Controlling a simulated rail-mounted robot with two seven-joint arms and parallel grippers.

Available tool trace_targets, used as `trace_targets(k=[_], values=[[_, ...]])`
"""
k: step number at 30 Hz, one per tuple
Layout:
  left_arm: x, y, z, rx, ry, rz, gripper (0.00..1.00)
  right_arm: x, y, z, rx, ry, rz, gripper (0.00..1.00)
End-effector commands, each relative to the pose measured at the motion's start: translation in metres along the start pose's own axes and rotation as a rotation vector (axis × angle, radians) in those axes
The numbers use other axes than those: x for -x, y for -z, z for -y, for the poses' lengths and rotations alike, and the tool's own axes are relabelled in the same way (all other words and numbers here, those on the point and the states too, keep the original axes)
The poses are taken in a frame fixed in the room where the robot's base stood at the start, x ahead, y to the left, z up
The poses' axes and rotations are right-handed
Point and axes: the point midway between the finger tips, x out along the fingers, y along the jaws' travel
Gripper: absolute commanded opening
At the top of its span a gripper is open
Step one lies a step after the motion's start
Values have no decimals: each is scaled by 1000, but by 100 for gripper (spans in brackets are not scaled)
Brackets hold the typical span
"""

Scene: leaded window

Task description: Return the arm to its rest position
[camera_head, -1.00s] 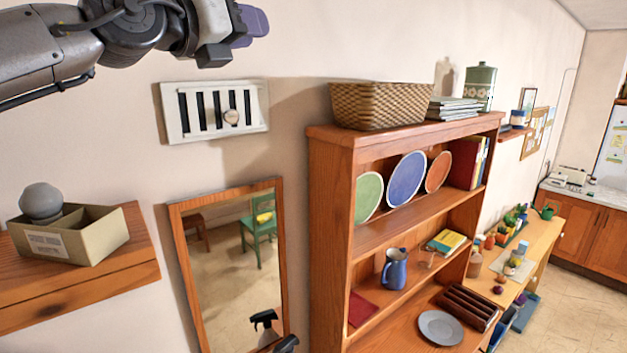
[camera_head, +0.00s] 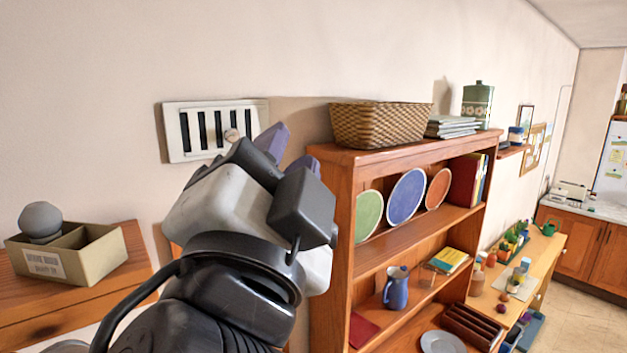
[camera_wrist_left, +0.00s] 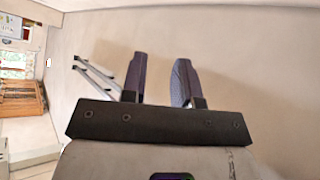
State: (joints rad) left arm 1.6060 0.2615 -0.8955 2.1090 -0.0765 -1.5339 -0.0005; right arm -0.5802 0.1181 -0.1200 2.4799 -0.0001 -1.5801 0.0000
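My left gripper (camera_head: 288,152) is raised in the middle of the head view, in front of the wall and left of the wooden hutch. Its two purple fingers stand apart. The left wrist view also shows this gripper (camera_wrist_left: 160,66), with a clear gap and nothing between the fingers. My right gripper is not in view.
A white slotted vent (camera_head: 190,131) is on the wall behind my gripper. The wooden hutch (camera_head: 335,230) stands close on the right, with a wicker basket (camera_head: 380,125) on top. A shelf (camera_head: 135,255) at left holds a divided box (camera_head: 105,255) and a grey ball (camera_head: 40,219).

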Motion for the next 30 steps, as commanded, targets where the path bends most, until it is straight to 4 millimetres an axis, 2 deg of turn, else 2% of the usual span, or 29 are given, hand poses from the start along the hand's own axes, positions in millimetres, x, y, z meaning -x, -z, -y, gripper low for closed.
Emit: trace_targets(k=[1, 11, 17, 23, 26, 30], values=[[7, -20, -13, 63, -50, 32, 28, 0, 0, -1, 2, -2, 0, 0], [54, -136, -73, 398, -241, 207, 28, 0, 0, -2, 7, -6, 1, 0], [94, -214, -114, 550, -302, 372, 28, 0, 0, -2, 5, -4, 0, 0], [149, -291, -163, 655, -352, 589, 28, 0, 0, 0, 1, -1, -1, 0], [185, -326, -190, 688, -384, 712, 28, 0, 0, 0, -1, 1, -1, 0], [243, -371, -230, 716, -441, 901, 28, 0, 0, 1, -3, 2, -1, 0]])
